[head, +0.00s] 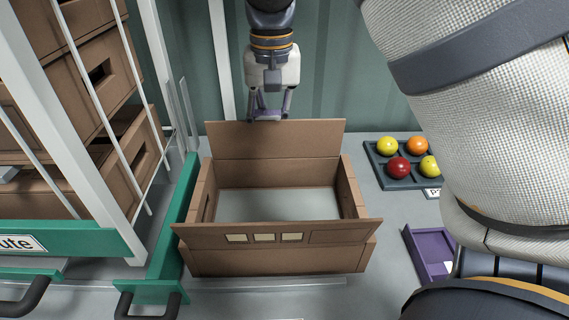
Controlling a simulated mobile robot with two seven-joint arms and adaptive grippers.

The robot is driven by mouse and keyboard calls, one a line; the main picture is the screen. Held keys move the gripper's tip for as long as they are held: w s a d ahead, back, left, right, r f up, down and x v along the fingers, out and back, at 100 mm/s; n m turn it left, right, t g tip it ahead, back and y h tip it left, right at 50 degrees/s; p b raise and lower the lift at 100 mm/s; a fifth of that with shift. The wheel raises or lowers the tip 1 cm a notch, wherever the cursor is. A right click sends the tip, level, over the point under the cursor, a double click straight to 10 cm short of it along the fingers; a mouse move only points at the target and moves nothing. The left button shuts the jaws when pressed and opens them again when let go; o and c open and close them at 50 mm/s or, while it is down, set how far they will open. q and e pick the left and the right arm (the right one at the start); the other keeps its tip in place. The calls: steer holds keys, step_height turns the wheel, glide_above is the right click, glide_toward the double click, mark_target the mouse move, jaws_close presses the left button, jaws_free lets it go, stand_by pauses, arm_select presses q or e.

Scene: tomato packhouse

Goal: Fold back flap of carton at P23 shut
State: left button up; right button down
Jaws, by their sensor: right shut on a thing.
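The brown open carton (280,262) stands on the grey worktop, and its pale inside floor shows with nothing on it. Its back flap (275,142) stands up from the rear wall. Its front flap (340,234) is open along the near edge and bears several pale labels. My right gripper (268,115) is at the middle of the back flap's top edge, shut on it. The fingertips are partly hidden behind that edge. My left gripper is not in view.
A dark tray (375,174) with red, yellow and orange tomatoes lies right of the carton, with a purple bin (430,256) nearer. A green rail (174,222) and a rack of brown cartons (100,75) stand left. My pale arm link covers the right side.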

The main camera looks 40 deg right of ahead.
steer(key=s+a+f, duration=0.3)
steer(key=s, duration=0.1)
steer(key=shift+s+a+f, duration=0.25)
steer(key=shift+a, duration=0.1)
stand_by(0.8)
step_height(320, 180, up, 8)
steer(key=shift+r, duration=0.25)
stand_by(0.6)
